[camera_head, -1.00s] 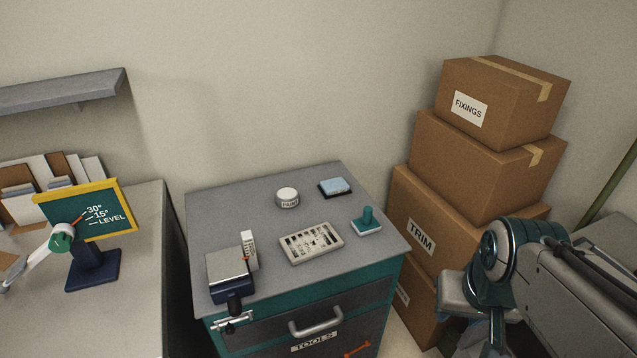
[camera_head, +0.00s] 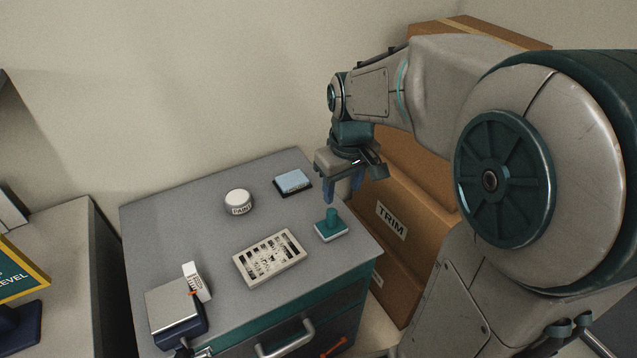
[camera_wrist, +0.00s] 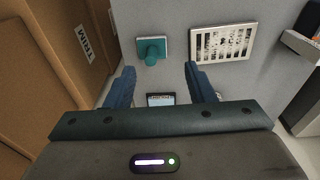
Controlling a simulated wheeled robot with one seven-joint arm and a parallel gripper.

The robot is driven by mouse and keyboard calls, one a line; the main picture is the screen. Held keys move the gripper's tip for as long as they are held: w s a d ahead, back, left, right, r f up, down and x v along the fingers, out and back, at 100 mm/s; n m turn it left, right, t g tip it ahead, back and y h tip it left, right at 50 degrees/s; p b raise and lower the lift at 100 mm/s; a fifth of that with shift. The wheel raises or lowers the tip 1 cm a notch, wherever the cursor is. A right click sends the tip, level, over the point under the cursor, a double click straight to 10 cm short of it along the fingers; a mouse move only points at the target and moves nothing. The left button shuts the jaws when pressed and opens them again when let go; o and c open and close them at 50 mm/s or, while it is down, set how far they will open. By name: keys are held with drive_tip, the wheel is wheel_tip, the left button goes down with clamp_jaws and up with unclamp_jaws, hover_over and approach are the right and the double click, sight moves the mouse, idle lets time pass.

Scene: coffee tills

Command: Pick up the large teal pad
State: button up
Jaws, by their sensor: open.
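The teal pad (camera_head: 331,227) has an upright teal knob and a pale base edge. It stands on the grey cabinet top (camera_head: 215,270) near its right edge. In the wrist view the teal pad (camera_wrist: 151,48) shows whole, beyond the fingertips. My gripper (camera_head: 342,196) is open and empty, with blue fingers pointing down. It hangs above the right side of the cabinet, close to the teal pad and apart from it.
Stacked boxes (camera_head: 391,220) stand right of the cabinet.

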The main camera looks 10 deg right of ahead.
sight(332, 211)
drive_tip(key=w+f+n+g, duration=0.1)
drive_tip(key=w+f+n, duration=0.25)
drive_tip(key=w, duration=0.45)
drive_tip(key=shift+m, duration=0.35)
wheel_tip(332, 211, down, 9)
drive_tip(key=shift+r+p, duration=0.1)
drive_tip(key=shift+p, duration=0.3)
drive_tip(key=shift+f+p, duration=0.5)
drive_tip(key=shift+f, duration=2.15)
drive_tip(key=shift+c, duration=0.3)
clamp_jaws()
